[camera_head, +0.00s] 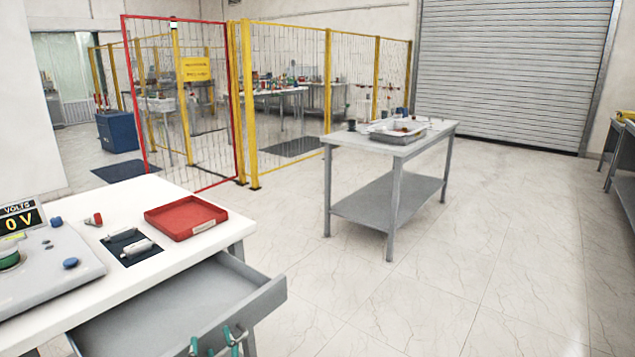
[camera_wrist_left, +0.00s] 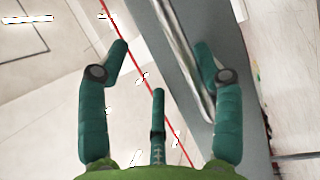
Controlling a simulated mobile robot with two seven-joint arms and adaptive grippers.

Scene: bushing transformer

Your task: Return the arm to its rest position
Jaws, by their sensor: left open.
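My left gripper (camera_head: 218,342) shows only by its teal fingertips at the bottom edge of the head view, over or in front of the open grey drawer (camera_head: 185,305). The rest of my left arm is outside the head view. My right gripper is in neither view.
A white-topped workbench (camera_head: 170,262) holds a red tray (camera_head: 186,218), a 0 V display (camera_head: 20,219) and small parts. Its open drawer juts out. A grey table (camera_head: 390,146) stands farther back. A red-framed mesh gate (camera_head: 185,100) and yellow fence stand behind. Tiled floor is clear at right.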

